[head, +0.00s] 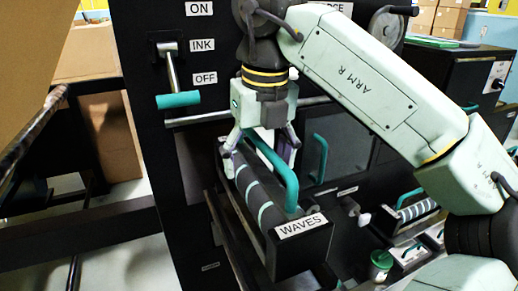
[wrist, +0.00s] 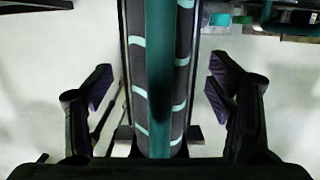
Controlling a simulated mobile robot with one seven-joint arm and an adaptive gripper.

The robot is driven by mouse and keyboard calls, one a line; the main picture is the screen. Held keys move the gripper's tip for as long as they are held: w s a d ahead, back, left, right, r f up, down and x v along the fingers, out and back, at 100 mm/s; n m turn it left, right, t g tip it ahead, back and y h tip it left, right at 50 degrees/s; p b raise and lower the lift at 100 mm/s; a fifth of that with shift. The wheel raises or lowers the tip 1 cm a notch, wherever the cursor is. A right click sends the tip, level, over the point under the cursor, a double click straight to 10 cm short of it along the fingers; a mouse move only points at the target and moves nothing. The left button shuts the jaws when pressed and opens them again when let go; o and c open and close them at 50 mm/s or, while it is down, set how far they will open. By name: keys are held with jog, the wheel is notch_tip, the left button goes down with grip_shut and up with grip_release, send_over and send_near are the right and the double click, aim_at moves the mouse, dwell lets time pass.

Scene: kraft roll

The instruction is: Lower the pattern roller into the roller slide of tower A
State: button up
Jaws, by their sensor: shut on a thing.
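The pattern roller (head: 258,200) is a dark cylinder with pale teal wavy bands in a black holder with a "WAVES" label and a teal handle (head: 283,175). My gripper (head: 262,148) straddles the holder near the handle's far end and is shut on it. In the wrist view, the roller (wrist: 183,85) runs up the middle under the handle (wrist: 160,70), between my fingers (wrist: 160,92). The roller is in front of a black machine tower (head: 165,120); I cannot read whether this is tower A. The roller slide is not clearly seen; the holder may hide it.
A teal-handled lever (head: 178,99) sits by the ON, INK and OFF labels. Another teal-handled roller unit (head: 415,212) and a green-lidded cup (head: 381,262) are at lower right. A brown paper sheet (head: 30,60) and a dark bar (head: 35,130) are at left.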

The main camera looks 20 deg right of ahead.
jog(key=shift+f, duration=1.45)
jog(key=shift+f+b, duration=1.75)
jog(key=shift+f, duration=0.1)
jog(key=o, duration=2)
jog(key=shift+f, duration=0.1)
